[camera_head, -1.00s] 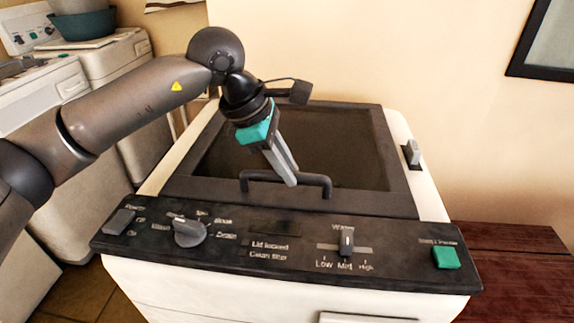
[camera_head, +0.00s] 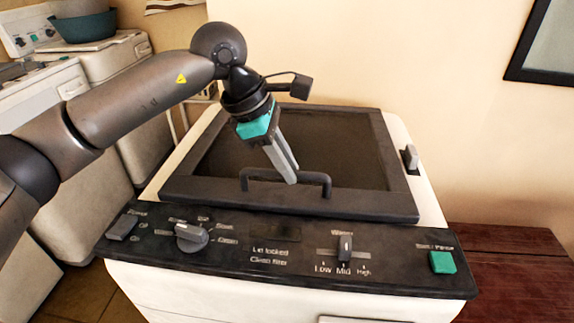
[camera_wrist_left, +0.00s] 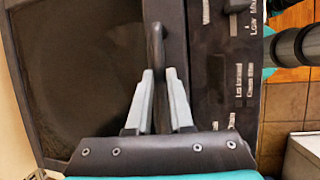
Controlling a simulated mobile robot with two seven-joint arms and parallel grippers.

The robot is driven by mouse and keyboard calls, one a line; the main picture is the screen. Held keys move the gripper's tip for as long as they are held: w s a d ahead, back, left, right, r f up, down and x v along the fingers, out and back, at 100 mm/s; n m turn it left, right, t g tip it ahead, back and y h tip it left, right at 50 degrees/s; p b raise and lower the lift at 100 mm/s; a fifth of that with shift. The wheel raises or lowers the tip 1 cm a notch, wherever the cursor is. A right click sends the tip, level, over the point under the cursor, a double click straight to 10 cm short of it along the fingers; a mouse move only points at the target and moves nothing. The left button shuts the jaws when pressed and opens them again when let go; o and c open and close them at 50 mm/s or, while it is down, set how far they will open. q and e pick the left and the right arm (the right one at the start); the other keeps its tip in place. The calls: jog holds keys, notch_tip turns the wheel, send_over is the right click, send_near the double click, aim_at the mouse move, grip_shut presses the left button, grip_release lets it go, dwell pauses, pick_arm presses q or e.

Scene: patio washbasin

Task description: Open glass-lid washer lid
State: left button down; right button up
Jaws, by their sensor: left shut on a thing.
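The washer has a dark-framed glass lid (camera_head: 300,204) on top, with a dark bar handle (camera_head: 320,177) near its front edge. The lid's front edge stands slightly raised above the body, with its thickness showing. My left gripper (camera_head: 291,174) reaches down from above and is shut on the handle near its middle. In the left wrist view the two grey fingers (camera_wrist_left: 160,80) lie on either side of the handle (camera_wrist_left: 156,50), and the dark glass (camera_wrist_left: 80,60) is beside them. The tub inside is hidden behind the dark glass. My right gripper is not in view.
The control panel (camera_head: 285,268) with knob, slider and green button (camera_head: 442,262) lies in front of the lid. Other white machines (camera_head: 125,80) stand at left, one bearing a teal basin (camera_head: 82,27). A reddish wooden bench (camera_head: 510,265) is at right. The wall is close behind.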

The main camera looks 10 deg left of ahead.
pick_arm(q)
jog(key=w+r+p, duration=0.5)
jog(key=r+p, duration=0.5)
jog(key=w+r+p, duration=0.6)
jog(key=r+p, duration=0.3)
jog(key=r, duration=0.2)
jog(key=shift+a+g+p, duration=0.2)
jog(key=shift+g+p, duration=0.15)
jog(key=shift+g, duration=0.05)
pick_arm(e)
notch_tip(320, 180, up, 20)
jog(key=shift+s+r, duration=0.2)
